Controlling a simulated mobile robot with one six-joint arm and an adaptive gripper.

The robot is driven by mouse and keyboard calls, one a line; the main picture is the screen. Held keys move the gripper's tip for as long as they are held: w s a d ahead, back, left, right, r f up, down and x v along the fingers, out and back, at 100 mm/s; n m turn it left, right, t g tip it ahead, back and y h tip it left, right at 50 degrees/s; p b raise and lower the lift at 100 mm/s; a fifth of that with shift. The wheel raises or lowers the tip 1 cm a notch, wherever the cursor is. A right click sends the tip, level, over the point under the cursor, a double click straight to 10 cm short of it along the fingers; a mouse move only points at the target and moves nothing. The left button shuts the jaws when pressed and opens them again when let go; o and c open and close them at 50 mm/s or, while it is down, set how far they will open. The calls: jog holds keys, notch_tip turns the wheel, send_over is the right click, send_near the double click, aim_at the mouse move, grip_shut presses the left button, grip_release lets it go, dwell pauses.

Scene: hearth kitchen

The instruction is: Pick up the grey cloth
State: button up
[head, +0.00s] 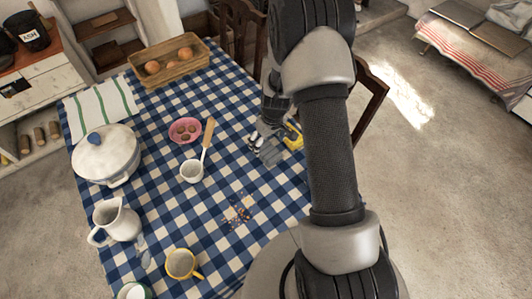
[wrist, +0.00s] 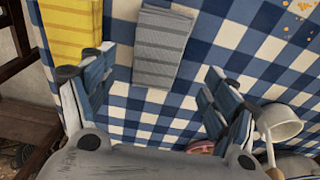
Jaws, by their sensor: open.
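The grey cloth (wrist: 162,46) is a small ribbed, folded piece lying flat on the blue checked tablecloth. In the head view the cloth (head: 270,154) is near the table's right side, partly hidden by my gripper. My gripper (wrist: 158,68) is open and empty, its two fingers spread above the table. In the wrist view the cloth lies ahead of and between the fingertips, nearer the left finger. The gripper also shows in the head view (head: 262,138), partly hidden by my arm. I cannot tell the exact height above the cloth.
A yellow cloth-like item (wrist: 72,28) lies left of the grey cloth. A white ladle (head: 192,172) with a wooden handle and a pink dish (head: 185,130) are nearby. Crumbs (head: 238,210), a yellow mug (head: 182,264), a jug (head: 116,220) and a lidded pot (head: 106,158) stand farther off.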

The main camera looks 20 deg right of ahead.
aim_at(266, 150)
jog(key=f, duration=0.2)
jog(key=f+b, duration=0.2)
jog(key=f, duration=0.1)
jog(key=shift+w+f, duration=0.3)
jog(key=shift+w, duration=0.05)
jog(key=shift+r, duration=0.1)
jog(key=c, duration=1.1)
